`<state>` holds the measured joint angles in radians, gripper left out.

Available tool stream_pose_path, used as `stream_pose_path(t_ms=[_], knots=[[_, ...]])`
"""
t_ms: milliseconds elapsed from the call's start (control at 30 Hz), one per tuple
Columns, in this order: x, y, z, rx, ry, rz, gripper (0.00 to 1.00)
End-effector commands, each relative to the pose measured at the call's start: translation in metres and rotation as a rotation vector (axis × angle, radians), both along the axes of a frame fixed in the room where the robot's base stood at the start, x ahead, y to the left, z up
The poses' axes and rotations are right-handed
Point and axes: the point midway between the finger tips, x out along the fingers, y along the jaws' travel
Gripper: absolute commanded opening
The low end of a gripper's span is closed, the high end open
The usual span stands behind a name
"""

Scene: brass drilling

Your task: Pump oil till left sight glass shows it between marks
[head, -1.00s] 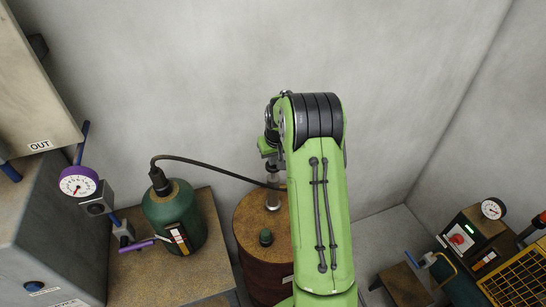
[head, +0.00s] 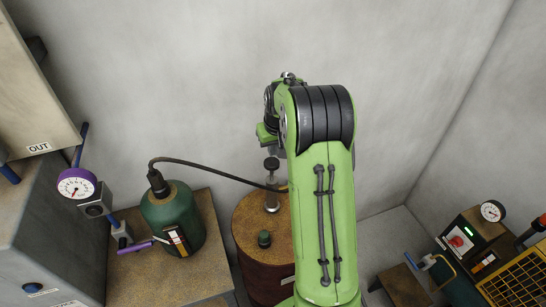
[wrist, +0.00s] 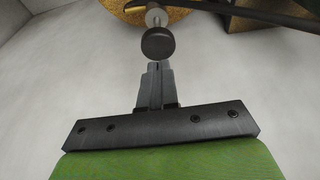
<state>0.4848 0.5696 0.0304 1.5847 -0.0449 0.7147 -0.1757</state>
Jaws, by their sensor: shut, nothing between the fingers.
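A hand pump (head: 272,200) with a silver barrel and a dark round knob (head: 271,163) stands on the rusty brown drum (head: 245,215). My gripper (wrist: 155,66) is shut and empty. In the wrist view its fingertips are just short of the knob (wrist: 158,44) and look apart from it. A dark hose (head: 215,168) runs from the pump to the green tank (head: 165,210) at left. The left sight glass (head: 177,240) is on the tank's front; its level is too small to read.
A purple-rimmed dial gauge (head: 76,184) and a purple lever (head: 135,246) are near the tank. A grey machine (head: 45,235) fills the far left. At right are a dark box (head: 462,238) with a red button, another gauge (head: 492,211) and a yellow grille (head: 520,280).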

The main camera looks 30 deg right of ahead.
Motion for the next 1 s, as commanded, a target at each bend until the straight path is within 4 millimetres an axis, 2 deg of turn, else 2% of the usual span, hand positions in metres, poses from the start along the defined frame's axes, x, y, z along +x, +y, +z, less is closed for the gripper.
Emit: stream_pose_path(t_ms=[100,300,1000], knots=[[-0.006,0.001,0.025,-0.003,-0.005,0.001,0.0],[-0.011,0.003,0.045,-0.002,-0.005,0.001,0.0],[-0.011,0.003,0.046,-0.002,-0.005,0.0,0.0]])
